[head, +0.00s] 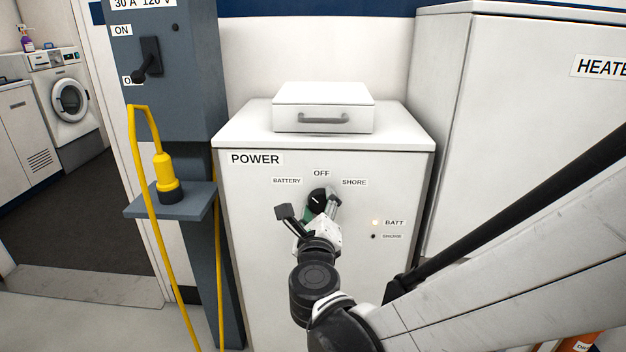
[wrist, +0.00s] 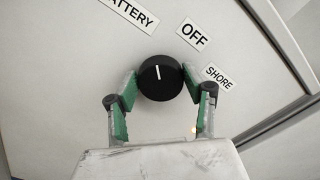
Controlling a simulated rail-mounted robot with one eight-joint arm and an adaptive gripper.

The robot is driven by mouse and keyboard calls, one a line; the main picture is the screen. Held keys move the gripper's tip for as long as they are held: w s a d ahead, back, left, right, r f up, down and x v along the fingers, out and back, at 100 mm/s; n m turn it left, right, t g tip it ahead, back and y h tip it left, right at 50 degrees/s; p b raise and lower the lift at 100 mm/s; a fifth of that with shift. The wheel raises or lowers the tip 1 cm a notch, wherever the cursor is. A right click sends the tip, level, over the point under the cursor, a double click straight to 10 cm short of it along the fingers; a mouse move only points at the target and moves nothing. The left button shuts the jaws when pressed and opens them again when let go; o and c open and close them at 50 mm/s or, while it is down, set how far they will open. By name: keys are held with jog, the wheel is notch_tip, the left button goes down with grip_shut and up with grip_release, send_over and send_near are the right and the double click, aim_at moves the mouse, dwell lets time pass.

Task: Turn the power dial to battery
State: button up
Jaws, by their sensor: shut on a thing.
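The power dial (head: 317,195) is a round black knob with a white pointer line on the front of the white POWER cabinet (head: 255,250). It also shows in the wrist view (wrist: 160,78). The BATTERY label (head: 286,181) is at its upper left, the OFF label (head: 321,173) above, and the SHORE label (head: 354,182) at its upper right. The pointer leans up and left, between OFF and BATTERY, nearer BATTERY. My gripper (head: 311,210) is shut on the dial, with green-padded fingers (wrist: 160,92) on either side of it.
The BATT lamp (head: 375,223) glows and the lamp below it (head: 373,236) is dark. A lidded white box (head: 322,95) sits on the cabinet. A grey post with a switch (head: 148,60) and yellow cable (head: 139,180) stands left; the HEATER cabinet (head: 510,130) stands right.

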dwell(0.4)
jog(key=o, duration=1.1)
jog(key=shift+o, duration=0.2)
jog(key=s, duration=1.2)
jog(key=shift+a, duration=0.4)
